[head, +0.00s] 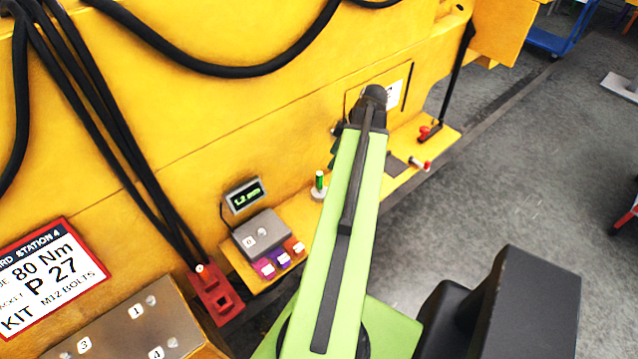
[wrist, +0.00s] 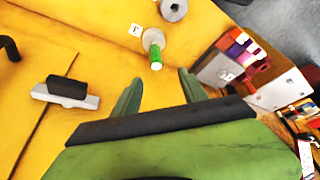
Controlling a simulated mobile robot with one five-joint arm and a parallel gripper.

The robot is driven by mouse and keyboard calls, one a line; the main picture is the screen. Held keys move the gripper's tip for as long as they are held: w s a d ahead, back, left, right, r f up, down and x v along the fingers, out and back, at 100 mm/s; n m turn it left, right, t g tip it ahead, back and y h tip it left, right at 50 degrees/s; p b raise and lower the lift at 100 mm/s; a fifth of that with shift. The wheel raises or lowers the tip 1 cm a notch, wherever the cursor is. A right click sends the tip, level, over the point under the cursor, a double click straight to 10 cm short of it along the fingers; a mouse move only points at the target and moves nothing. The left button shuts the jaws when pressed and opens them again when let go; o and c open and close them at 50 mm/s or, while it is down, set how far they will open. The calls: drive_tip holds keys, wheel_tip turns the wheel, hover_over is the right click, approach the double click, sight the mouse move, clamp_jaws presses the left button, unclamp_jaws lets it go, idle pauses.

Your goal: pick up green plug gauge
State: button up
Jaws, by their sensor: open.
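The green plug gauge (head: 319,181) stands upright in a pale round holder on the yellow ledge, just left of my arm in the head view. In the wrist view the plug gauge (wrist: 156,57) shows its green body and a pale end, ahead of the gap between my fingers. My gripper (wrist: 159,91) is open and empty, with one green finger on each side of the gap. The gauge is beyond the fingertips and apart from them. In the head view my arm hides most of the gripper.
A grey box (head: 259,234) with purple and orange blocks sits left of the gauge, below a small display (head: 244,195). Red-ended parts (head: 421,165) lie right of my arm. In the wrist view a black-handled grey block (wrist: 67,87) lies left. The yellow wall rises behind the ledge.

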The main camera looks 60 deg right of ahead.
sight(322, 175)
drive_tip(key=b+x, duration=0.8)
drive_tip(key=x, duration=0.3)
drive_tip(key=shift+d+f+b, duration=0.1)
drive_tip(key=shift+d+b, duration=0.05)
drive_tip(key=shift+b, duration=0.25)
drive_tip(key=b+x, duration=0.4)
drive_tip(key=x, duration=0.1)
drive_tip(key=shift+d+b, duration=0.3)
drive_tip(key=shift+b, duration=0.05)
drive_tip(key=shift+w, duration=0.1)
drive_tip(key=shift+c, duration=0.2)
clamp_jaws()
